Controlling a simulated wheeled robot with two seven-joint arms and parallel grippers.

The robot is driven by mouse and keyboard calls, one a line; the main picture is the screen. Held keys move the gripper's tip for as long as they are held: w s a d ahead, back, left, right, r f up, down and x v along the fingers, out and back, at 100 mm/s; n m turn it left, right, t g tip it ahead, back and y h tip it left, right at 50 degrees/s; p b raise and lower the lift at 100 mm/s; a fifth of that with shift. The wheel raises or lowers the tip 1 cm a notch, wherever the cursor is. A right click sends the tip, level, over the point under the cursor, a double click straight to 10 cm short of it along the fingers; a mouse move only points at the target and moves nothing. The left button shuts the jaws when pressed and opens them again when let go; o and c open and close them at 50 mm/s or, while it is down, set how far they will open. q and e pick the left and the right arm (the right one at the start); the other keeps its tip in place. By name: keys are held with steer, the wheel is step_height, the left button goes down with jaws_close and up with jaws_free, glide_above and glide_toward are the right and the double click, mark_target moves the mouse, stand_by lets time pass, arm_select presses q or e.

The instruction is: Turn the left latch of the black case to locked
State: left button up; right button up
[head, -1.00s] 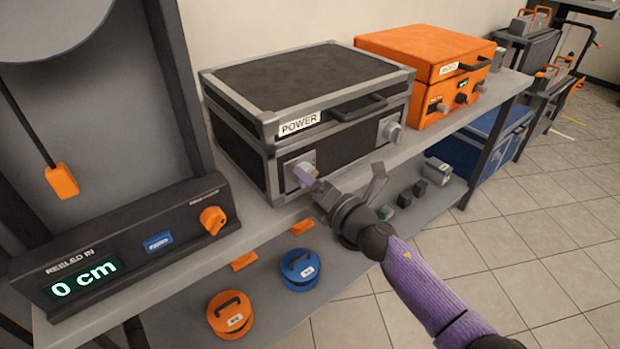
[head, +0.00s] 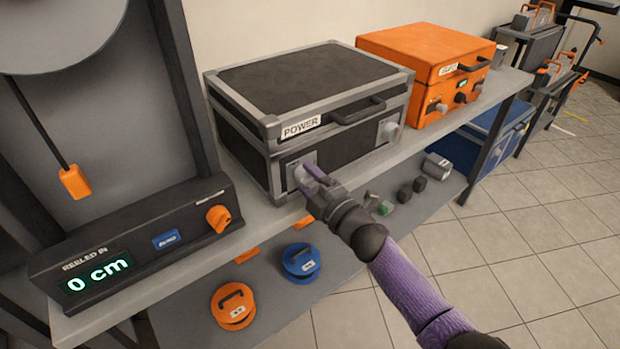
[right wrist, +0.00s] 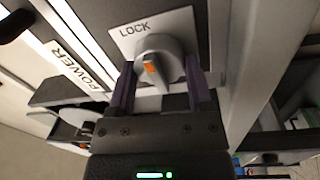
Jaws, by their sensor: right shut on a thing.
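The black case (head: 310,82), labelled POWER, stands shut on the grey bench. Its left latch (right wrist: 160,58) is a grey round knob with a raised grip and an orange mark, on a light plate reading LOCK. The orange mark sits on the gripper's side of the knob, away from the word LOCK. My right gripper (head: 308,174) is shut on this latch, with a purple finger on each side in the right wrist view (right wrist: 158,75). In the head view the fingers partly hide the latch. The right latch (head: 389,130) is free. My left gripper is not in view.
An orange case (head: 420,45) stands right of the black case. A reel console (head: 140,240) reading 0 cm stands to the left. The lower shelf holds orange (head: 233,307) and blue (head: 301,263) round items and several small blocks. Open tiled floor lies to the right.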

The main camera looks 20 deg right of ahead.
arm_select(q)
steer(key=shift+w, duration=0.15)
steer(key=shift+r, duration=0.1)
arm_select(e)
steer(key=o, duration=1.3)
steer(key=shift+s, duration=0.25)
arm_select(q)
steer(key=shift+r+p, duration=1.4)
steer(key=shift+p, duration=0.05)
arm_select(e)
steer(key=shift+v, duration=4.75)
